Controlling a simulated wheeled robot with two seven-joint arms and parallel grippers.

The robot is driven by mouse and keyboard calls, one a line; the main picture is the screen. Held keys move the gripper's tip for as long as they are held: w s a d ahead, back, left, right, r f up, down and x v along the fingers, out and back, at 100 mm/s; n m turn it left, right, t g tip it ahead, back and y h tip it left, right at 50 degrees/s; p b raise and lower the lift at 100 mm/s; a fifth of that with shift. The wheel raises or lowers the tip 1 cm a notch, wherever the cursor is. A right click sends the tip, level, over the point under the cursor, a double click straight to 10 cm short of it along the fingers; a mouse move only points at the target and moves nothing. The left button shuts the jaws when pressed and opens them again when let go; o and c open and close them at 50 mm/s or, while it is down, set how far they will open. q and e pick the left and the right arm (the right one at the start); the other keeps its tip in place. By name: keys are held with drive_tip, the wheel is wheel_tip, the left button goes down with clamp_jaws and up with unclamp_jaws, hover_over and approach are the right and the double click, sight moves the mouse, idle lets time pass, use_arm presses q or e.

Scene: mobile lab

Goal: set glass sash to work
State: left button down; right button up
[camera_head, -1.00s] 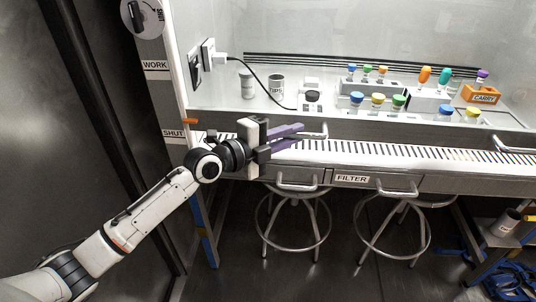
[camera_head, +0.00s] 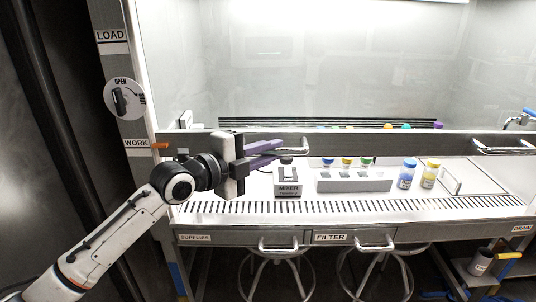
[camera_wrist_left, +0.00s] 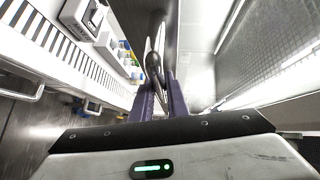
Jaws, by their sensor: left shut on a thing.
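The glass sash (camera_head: 350,60) fronts the cabinet, and its grey bottom rail (camera_head: 400,143) is above the worktop with an open gap below. An orange pointer (camera_head: 161,145) at the rail's left end is level with the WORK label (camera_head: 137,144) on the side post. My left gripper (camera_head: 266,152), with purple fingers, is shut on the sash's left handle (camera_head: 303,147), a metal bar that also shows between the fingers in the left wrist view (camera_wrist_left: 153,62). My right gripper is not in view.
On the worktop stand a mixer (camera_head: 287,183), a grey rack with capped vials (camera_head: 353,181), a blue bottle (camera_head: 406,174) and a yellow bottle (camera_head: 430,174). The rail has a second handle (camera_head: 503,147) at right. Stools (camera_head: 275,275) stand under the FILTER drawer (camera_head: 331,237).

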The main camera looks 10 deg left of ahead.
use_arm(q)
drive_tip(key=c, duration=1.7)
unclamp_jaws()
drive_tip(key=shift+f, duration=0.1)
drive_tip(key=shift+s, duration=0.1)
drive_tip(key=b+v, duration=0.1)
drive_tip(key=v, duration=0.9)
drive_tip(key=shift+a, duration=0.1)
drive_tip(key=x, duration=1)
drive_tip(key=shift+f+p, duration=0.3)
drive_tip(key=shift+f, duration=0.35)
drive_tip(key=shift+f, duration=0.1)
